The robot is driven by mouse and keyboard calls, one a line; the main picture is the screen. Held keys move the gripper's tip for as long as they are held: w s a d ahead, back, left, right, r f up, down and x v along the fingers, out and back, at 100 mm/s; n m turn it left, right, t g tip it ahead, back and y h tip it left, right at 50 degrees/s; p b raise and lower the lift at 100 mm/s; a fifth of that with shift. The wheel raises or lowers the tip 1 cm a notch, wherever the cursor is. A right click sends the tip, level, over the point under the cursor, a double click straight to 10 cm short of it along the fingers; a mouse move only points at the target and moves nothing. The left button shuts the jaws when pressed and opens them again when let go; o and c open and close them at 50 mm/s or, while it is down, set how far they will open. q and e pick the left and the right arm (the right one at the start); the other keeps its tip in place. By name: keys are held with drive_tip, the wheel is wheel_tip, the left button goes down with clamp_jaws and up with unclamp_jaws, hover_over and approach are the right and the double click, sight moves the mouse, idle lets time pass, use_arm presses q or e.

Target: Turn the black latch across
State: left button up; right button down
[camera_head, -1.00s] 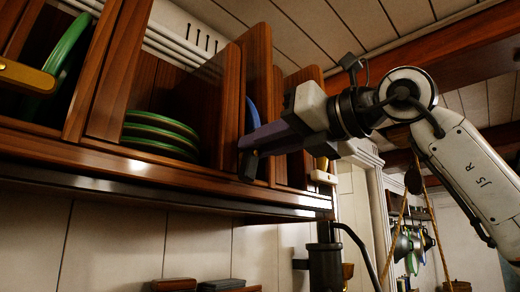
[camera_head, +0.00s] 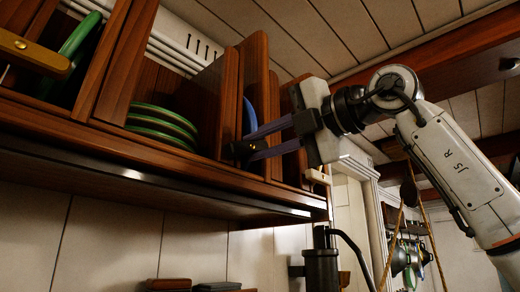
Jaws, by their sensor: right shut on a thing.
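My right gripper (camera_head: 250,146) reaches in from the right to the front edge of the wooden plate rack. Its two bluish fingers close on a small dark piece, the black latch (camera_head: 239,150), at the foot of an upright divider. The fingertips cover much of the latch, so how it is turned is hard to tell. My left gripper is not in view.
Green plates (camera_head: 162,125) lie stacked in the rack (camera_head: 150,171), left of the gripper. A yellow bar (camera_head: 34,52) crosses the left compartment. A blue plate (camera_head: 249,116) shows behind the fingers. A dark pipe (camera_head: 321,262) stands below right.

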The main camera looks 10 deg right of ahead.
drive_tip(key=shift+f+m+b, duration=0.15)
drive_tip(key=shift+m+b, duration=0.2)
drive_tip(key=shift+m, duration=0.45)
drive_tip(key=shift+f+m+b, duration=0.1)
drive_tip(key=shift+m+b, duration=0.35)
drive_tip(key=shift+m, duration=0.65)
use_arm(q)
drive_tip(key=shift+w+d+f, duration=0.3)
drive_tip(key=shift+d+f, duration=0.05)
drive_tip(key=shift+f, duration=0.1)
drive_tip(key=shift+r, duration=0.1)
use_arm(e)
drive_tip(key=shift+m, duration=0.3)
drive_tip(key=c, duration=1.6)
unclamp_jaws()
drive_tip(key=shift+d, duration=0.1)
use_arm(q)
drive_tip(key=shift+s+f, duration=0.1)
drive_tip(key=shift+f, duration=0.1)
